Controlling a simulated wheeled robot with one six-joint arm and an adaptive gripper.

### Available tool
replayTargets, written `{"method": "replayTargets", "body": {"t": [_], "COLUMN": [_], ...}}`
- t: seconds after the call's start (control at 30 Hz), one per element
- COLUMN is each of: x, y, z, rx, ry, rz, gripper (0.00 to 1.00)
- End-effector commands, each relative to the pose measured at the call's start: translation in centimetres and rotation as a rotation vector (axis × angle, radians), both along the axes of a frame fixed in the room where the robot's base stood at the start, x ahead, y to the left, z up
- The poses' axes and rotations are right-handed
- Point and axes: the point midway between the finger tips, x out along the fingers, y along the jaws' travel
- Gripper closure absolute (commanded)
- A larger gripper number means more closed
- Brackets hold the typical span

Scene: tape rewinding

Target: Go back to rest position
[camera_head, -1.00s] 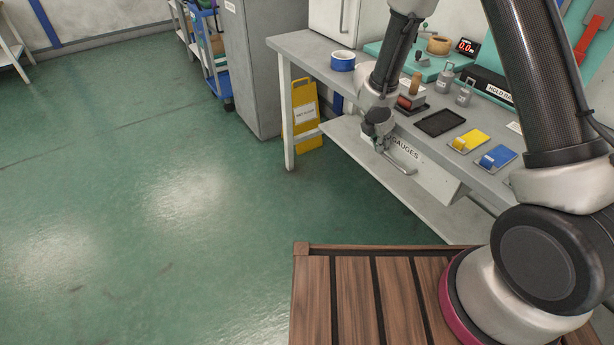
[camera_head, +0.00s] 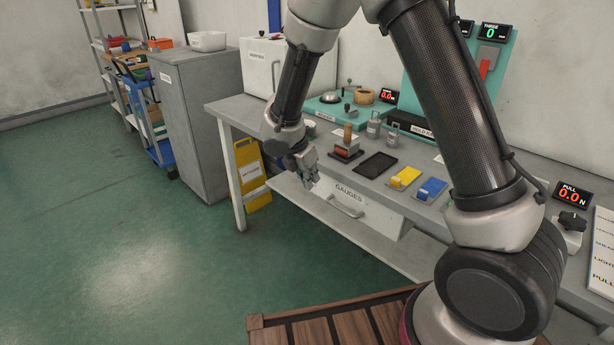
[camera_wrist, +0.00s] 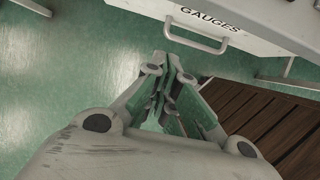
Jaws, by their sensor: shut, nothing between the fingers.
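My gripper (camera_head: 311,180) hangs just off the front edge of the grey workbench in the head view, above the floor and left of the drawer marked GAUGES (camera_head: 352,203). In the wrist view my gripper (camera_wrist: 170,58) has its fingers together with nothing between them. The drawer's front and handle (camera_wrist: 197,38) lie just beyond the fingertips there, apart from them.
The workbench (camera_head: 235,108) holds a black tray (camera_head: 376,165), a yellow block (camera_head: 405,177), a blue block (camera_head: 432,188) and small weights. A yellow floor sign (camera_head: 251,174) and a grey cabinet (camera_head: 202,130) stand at left. The green floor (camera_head: 100,230) is clear.

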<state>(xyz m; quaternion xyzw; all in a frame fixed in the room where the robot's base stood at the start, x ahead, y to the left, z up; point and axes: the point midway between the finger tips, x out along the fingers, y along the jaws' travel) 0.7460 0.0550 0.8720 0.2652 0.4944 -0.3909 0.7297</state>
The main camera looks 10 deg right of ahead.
Motion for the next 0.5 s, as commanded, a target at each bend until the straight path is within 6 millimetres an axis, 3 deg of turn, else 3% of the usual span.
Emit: {"method": "replayTargets", "body": {"t": [0.17, 0.3, 0.5], "x": [-0.6, -4.8, -10.1], "y": [-0.4, -3.3, -7.7], "z": [0.5, 0.3, 6.0], "rx": [0.004, -0.014, 0.048], "ry": [-0.024, -0.029, -0.106], "rz": [-0.125, -0.464, -0.949], "gripper": [1.0, 1.0, 1.0]}}
